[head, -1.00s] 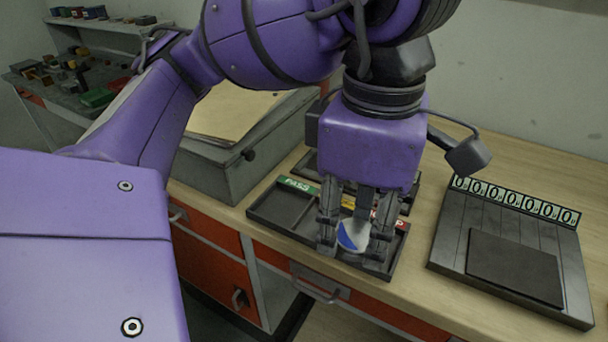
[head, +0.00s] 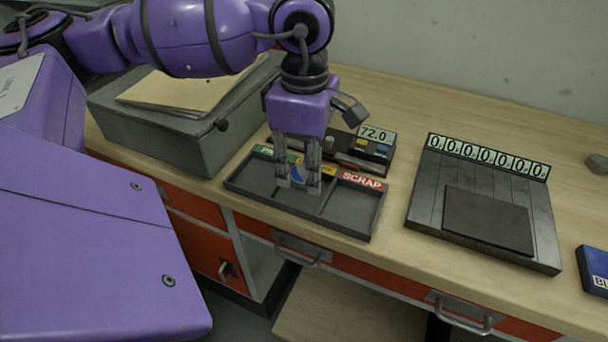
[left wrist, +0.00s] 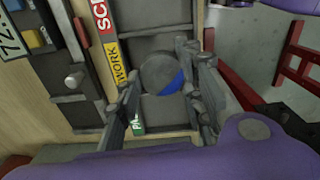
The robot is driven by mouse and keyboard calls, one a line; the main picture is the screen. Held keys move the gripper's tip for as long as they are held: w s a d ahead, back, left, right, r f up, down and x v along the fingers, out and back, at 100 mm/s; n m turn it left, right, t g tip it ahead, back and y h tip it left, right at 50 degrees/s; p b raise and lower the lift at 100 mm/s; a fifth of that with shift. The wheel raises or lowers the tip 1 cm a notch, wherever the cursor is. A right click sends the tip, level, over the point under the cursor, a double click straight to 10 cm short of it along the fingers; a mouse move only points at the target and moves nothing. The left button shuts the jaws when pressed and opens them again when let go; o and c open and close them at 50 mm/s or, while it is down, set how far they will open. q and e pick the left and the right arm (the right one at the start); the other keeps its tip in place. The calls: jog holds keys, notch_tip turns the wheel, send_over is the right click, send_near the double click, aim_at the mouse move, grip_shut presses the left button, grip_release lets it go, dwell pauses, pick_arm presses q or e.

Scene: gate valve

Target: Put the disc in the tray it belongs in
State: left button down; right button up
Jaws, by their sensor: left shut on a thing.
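My left gripper (head: 298,188) is over the dark sorting tray (head: 345,221), fingers pointing down and shut on the disc (head: 297,175). The disc is grey with a blue segment and is partly hidden by the fingers. It also shows between the fingers in the left wrist view (left wrist: 158,72). The tray has compartments with a green PASS label (head: 262,151), a yellow label ending in WORK (left wrist: 117,63) and a red SCRAP label (head: 362,181). The disc appears around the yellow-label and PASS compartments; its exact height is unclear. My right gripper is not in view.
Behind the tray is a device with a 72.0 display (head: 376,134). To the right is a grey plate with a digit counter (head: 488,157). A grey box (head: 180,135) with a folder stands left. A blue box (head: 594,270) is at the right edge.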

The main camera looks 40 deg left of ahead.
aim_at(304, 170)
pick_arm(q)
jog(key=shift+w+a+f, duration=0.1)
jog(key=shift+f, duration=0.8)
jog(key=shift+w+a+f, duration=0.1)
jog(key=shift+f, duration=0.8)
jog(key=shift+f, duration=0.1)
jog(key=shift+f, duration=0.2)
jog(key=c, duration=1.5)
grip_release()
jog(key=shift+r, duration=0.1)
jog(key=shift+o, duration=0.2)
jog(key=shift+r, duration=0.2)
notch_tip(304, 170, up, 12)
